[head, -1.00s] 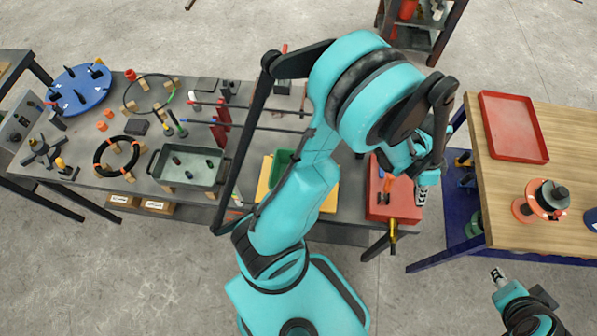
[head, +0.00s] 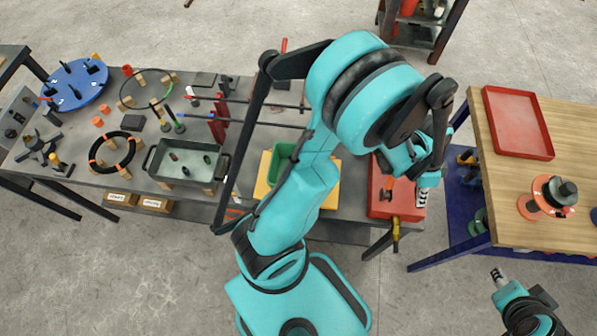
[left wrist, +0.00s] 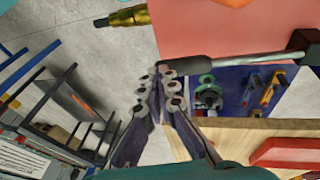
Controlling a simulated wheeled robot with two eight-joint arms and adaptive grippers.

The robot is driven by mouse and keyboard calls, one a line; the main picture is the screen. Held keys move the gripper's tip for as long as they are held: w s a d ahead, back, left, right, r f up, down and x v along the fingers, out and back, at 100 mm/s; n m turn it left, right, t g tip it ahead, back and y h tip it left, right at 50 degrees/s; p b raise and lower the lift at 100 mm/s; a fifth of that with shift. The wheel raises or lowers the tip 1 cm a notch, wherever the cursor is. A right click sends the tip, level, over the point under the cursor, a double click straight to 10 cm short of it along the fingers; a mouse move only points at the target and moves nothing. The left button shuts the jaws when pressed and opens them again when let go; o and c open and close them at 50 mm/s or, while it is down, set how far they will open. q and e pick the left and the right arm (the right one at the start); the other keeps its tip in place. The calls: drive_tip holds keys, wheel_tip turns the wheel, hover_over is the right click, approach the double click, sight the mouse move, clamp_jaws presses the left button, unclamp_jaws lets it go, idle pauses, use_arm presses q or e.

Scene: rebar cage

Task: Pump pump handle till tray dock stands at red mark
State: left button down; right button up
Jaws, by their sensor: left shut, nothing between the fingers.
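A red pump box (head: 381,207) stands at the right end of the grey bench, with a brass fitting (head: 396,233) at its front edge. In the left wrist view the pump handle (left wrist: 188,65) shows as a dark grip on a metal rod, joined to a black bracket over the red surface. My left gripper (head: 422,197) is at the box's right side. Its shut fingertips (left wrist: 165,78) are beside the grip's free end; I cannot tell if they touch it. My right gripper (head: 498,275) is low at the right, far from the box. I cannot identify the tray dock or red mark.
A wooden table (head: 500,190) with a red tray (head: 518,122) and an orange spool (head: 540,200) stands to the right. A green bin (head: 281,160) on a yellow plate is partly behind my left arm. A grey tray (head: 187,165) and several parts crowd the bench's left.

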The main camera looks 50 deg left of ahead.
use_arm(q)
drive_tip(key=shift+r, duration=0.1)
wheel_tip(320, 180, up, 8)
drive_tip(key=w+a+p, duration=0.2)
drive_tip(key=p, duration=0.3)
drive_tip(key=shift+p, duration=0.3)
drive_tip(key=shift+w+a+f, duration=0.1)
drive_tip(key=shift+f, duration=0.1)
idle(0.9)
drive_tip(key=s+a+n+t+y+b, duration=0.3)
drive_tip(key=s+a+n+t+b, duration=0.4)
drive_tip(key=s+b, duration=0.5)
drive_tip(key=shift+a+r+n+y+b, duration=0.4)
drive_tip(key=shift+a+n+b, duration=0.4)
drive_tip(key=shift+a+b, duration=0.2)
drive_tip(key=shift+a, duration=0.1)
